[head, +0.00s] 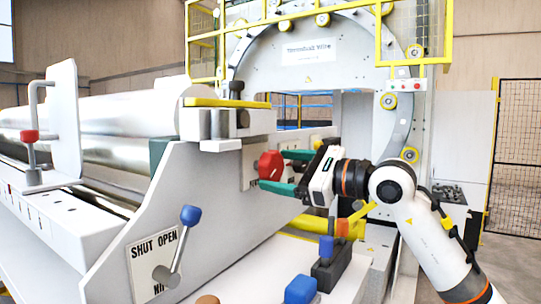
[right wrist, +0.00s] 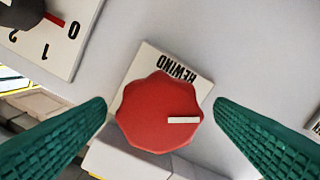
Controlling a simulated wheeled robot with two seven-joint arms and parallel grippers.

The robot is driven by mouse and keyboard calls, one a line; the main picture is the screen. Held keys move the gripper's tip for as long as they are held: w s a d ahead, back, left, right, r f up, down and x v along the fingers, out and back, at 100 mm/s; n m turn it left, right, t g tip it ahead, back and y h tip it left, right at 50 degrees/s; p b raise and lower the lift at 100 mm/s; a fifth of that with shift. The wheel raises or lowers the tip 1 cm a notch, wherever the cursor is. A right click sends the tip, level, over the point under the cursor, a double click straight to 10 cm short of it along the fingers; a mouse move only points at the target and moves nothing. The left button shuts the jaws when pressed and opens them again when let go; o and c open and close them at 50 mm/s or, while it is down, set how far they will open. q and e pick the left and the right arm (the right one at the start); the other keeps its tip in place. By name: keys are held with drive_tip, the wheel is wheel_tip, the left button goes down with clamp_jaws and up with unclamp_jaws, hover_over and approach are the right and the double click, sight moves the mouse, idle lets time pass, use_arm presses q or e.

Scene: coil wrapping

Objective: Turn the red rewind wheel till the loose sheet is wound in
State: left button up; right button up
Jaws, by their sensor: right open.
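In the right wrist view a gap shows between the wheel and each finger. My left gripper is not in view. I cannot make out the loose sheet.
A numbered dial (right wrist: 48,22) is close by at the upper left of the right wrist view. A blue-knobbed lever (head: 190,215) sits on a SHUT/OPEN plate. More blue knobs (head: 300,290) stand in front. Yellow rails (head: 414,61) border the large ring behind.

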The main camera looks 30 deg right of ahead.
drive_tip(key=shift+p+x, duration=0.35)
drive_tip(key=shift+x, duration=0.65)
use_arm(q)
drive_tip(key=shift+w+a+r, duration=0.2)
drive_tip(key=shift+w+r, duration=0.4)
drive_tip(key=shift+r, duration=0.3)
use_arm(e)
drive_tip(key=shift+w+a, duration=0.2)
drive_tip(key=shift+w, duration=0.1)
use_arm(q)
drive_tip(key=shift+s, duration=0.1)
use_arm(e)
drive_tip(key=shift+c, duration=0.3)
drive_tip(key=c, duration=0.9)
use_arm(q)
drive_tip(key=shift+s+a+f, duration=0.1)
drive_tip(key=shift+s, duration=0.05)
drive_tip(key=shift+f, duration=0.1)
use_arm(e)
drive_tip(key=shift+m, duration=0.3)
